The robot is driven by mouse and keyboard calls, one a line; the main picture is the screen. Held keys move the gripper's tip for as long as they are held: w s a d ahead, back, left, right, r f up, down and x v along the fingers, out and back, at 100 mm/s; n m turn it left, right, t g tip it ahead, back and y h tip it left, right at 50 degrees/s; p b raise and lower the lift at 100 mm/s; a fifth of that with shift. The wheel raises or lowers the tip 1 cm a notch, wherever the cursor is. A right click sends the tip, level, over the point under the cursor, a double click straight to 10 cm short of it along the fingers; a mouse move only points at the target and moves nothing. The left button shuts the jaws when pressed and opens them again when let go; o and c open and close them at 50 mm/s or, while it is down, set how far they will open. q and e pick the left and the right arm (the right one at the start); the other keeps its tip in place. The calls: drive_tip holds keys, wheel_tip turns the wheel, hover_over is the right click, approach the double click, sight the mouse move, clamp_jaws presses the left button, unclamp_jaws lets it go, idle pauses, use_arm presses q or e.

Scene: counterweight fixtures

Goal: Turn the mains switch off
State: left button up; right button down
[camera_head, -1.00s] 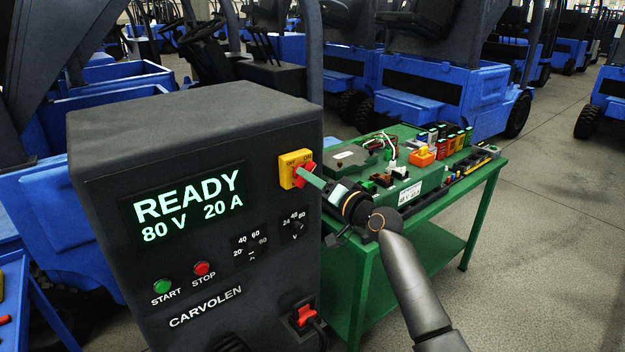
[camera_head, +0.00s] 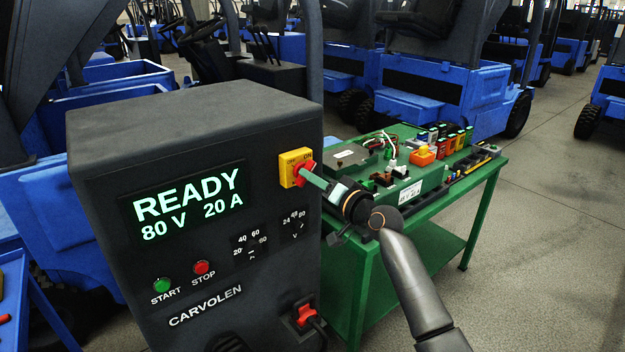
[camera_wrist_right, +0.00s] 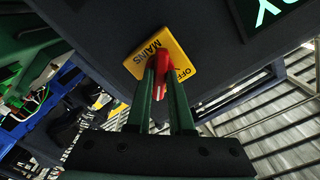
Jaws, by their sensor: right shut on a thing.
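The mains switch is a red knob (camera_head: 303,170) on a yellow plate (camera_head: 288,165) at the right edge of the charger's front panel (camera_head: 185,220). The plate reads ON at its upper right in the head view. In the right wrist view the red knob (camera_wrist_right: 155,68) sits between green fingers, and the yellow plate (camera_wrist_right: 170,45) shows MAINS and OFF. My right gripper (camera_head: 312,177) is shut on the red knob and partly hides it. The charger's lit display (camera_head: 190,207) reads READY, 80 V, 20 A. My left gripper is not in view.
A green START button (camera_head: 162,286), a red STOP button (camera_head: 202,268) and two dials are on the same panel. A red plug (camera_head: 304,314) is low on it. A green bench (camera_head: 480,175) with parts stands close behind my right arm. Forklifts fill the background.

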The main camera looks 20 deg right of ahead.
drive_tip(key=n+b, duration=0.2)
drive_tip(key=n, duration=1.5)
drive_tip(key=shift+d+r, duration=0.1)
drive_tip(key=shift+n, duration=0.4)
drive_tip(key=c, duration=0.8)
unclamp_jaws()
